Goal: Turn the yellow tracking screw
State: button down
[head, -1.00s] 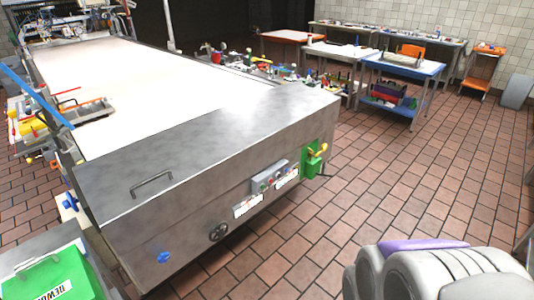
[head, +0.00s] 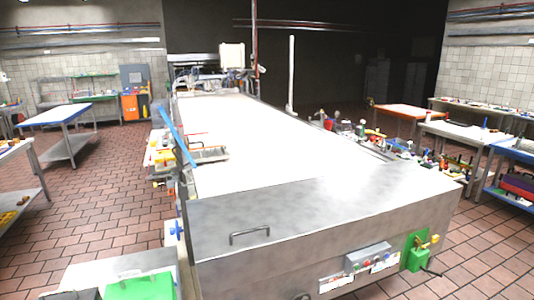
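A yellow screw or knob (head: 435,239) sits at the near right corner of the long conveyor, at a green bracket (head: 416,252) on its metal side. It is small in the head view, and I cannot tell its turned position. The conveyor has a white belt (head: 260,140) and a metal end cover (head: 320,215) with a handle (head: 249,235). My gripper is not in view, so its state and its place relative to the screw do not show.
A control box (head: 367,256) with buttons is on the conveyor's near face. A green-topped bin or box (head: 145,287) stands at the lower left. Tiled floor (head: 95,210) is open on the left. Tables stand at left, including a blue-edged one (head: 58,114), and at right.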

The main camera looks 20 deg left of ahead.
aim_at(435, 239)
jog(key=u, duration=1)
jog(key=z, duration=1.35)
jog(key=i+l+u, duration=0.15)
jog(key=u, duration=0.65)
jog(key=i+l+u, duration=0.2)
jog(key=l, duration=0.3)
jog(key=i+l+u, duration=0.25)
jog(key=l, duration=0.25)
jog(key=l+u, duration=0.2)
jog(key=l, duration=0.3)
jog(key=i+l+u, duration=0.1)
jog(key=l+u, duration=0.15)
jog(key=l, duration=0.3)
jog(key=i+l, duration=0.1)
jog(key=l, duration=0.75)
jog(key=i+l, duration=0.1)
jog(key=l, duration=0.75)
jog(key=i+l+u, duration=0.1)
jog(key=l, duration=0.75)
jog(key=i+l, duration=0.25)
jog(key=l, duration=0.15)
